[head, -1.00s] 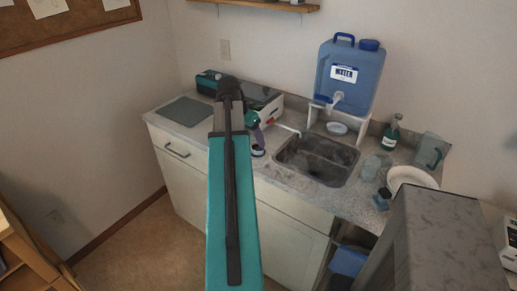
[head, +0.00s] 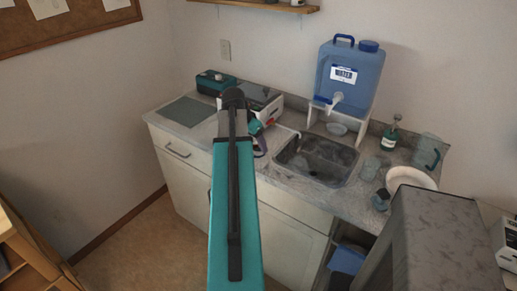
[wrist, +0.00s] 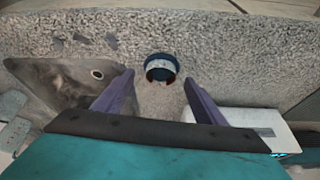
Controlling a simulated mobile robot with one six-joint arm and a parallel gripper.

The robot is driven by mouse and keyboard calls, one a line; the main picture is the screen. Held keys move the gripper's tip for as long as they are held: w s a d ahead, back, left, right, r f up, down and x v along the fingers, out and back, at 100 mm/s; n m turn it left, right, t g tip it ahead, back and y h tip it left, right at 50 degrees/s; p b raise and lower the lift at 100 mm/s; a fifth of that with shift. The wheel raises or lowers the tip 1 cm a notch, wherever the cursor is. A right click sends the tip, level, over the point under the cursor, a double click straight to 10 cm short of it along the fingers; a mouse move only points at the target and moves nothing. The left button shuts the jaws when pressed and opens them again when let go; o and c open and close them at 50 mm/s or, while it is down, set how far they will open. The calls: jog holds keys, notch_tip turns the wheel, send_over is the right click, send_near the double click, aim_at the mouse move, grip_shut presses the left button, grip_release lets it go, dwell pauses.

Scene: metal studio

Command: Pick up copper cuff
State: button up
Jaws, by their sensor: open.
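A small round dark blue thing with a pale band (wrist: 161,66) lies on the speckled counter in the wrist view. Its lower inner part shows reddish brown; it may be the copper cuff, but I cannot tell for sure. My gripper (wrist: 159,77) has its two purple fingers spread apart, with this thing between and just beyond their tips. The fingers do not appear to touch it. In the head view my gripper (head: 260,145) is low over the counter left of the sink, and it and my arm hide the round thing.
The sink (head: 318,158) lies right of my gripper. A white device (head: 266,103) stands close behind it. A blue water jug (head: 346,78) on a white stand is behind the sink. A green bottle (head: 390,138) and a white bowl (head: 410,178) are farther right. A grey-green mat (head: 187,111) lies left.

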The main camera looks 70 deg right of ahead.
jog(key=shift+p+x, duration=0.3)
jog(key=shift+x, duration=1.1)
jog(key=c, duration=1.2)
jog(key=shift+r, duration=0.2)
jog(key=shift+r+b, duration=0.75)
jog(key=shift+r, duration=0.85)
jog(key=shift+w+a+r+b, duration=0.35)
jog(key=shift+a+b, duration=0.4)
jog(key=shift+a, duration=1.85)
jog(key=shift+w+a+r+b, duration=0.2)
jog(key=shift+w+a+b, duration=0.35)
jog(key=shift+a, duration=2.05)
jog(key=shift+w+a+r+b, duration=0.25)
jog(key=shift+a+b, duration=0.65)
jog(key=shift+a, duration=1.7)
